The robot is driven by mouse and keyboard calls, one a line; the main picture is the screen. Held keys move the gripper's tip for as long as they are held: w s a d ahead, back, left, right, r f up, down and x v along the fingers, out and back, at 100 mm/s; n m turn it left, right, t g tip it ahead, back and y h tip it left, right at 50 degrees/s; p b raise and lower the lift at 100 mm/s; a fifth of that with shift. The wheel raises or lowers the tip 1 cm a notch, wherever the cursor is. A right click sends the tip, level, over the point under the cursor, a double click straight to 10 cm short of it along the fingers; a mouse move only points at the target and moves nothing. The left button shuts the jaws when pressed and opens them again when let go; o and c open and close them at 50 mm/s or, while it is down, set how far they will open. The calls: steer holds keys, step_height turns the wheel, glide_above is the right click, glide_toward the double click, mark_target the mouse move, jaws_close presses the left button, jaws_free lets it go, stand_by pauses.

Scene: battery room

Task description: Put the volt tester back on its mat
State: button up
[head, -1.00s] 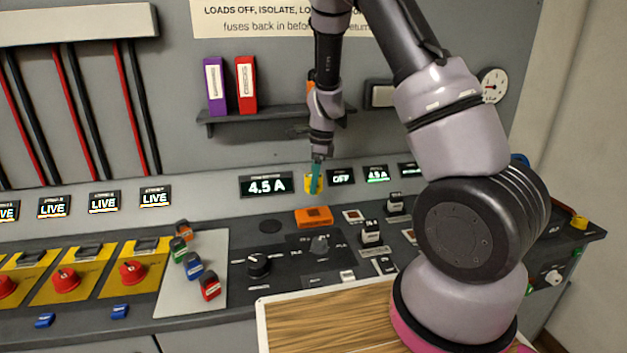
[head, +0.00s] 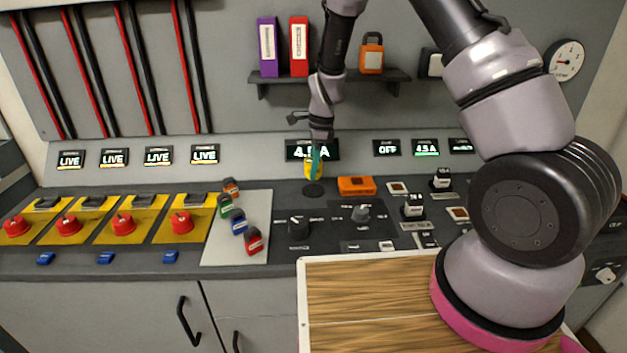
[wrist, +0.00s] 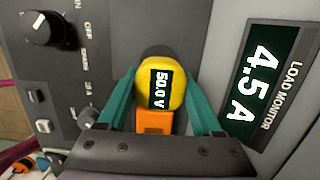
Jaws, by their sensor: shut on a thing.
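The volt tester (head: 310,171) is yellow and hangs in my gripper (head: 316,158), just above the console. In the wrist view the tester (wrist: 160,82) reads 50.0 V, and the teal fingers of my gripper (wrist: 160,98) are shut on its two sides. The mat (head: 313,190) is a dark round disc on the console, just below the tester in the head view. A dark round edge, apparently the mat (wrist: 157,51), shows past the tester in the wrist view, the rest hidden. I cannot tell the exact gap between them.
An orange box (head: 357,186) lies right of the mat. The load monitor (head: 300,151) reads 4.5 A behind my gripper. Several coloured padlocks (head: 238,222) lie on a pale plate to the left.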

steer(key=shift+f, duration=2.2)
steer(key=shift+f, duration=0.15)
steer(key=o, duration=1.2)
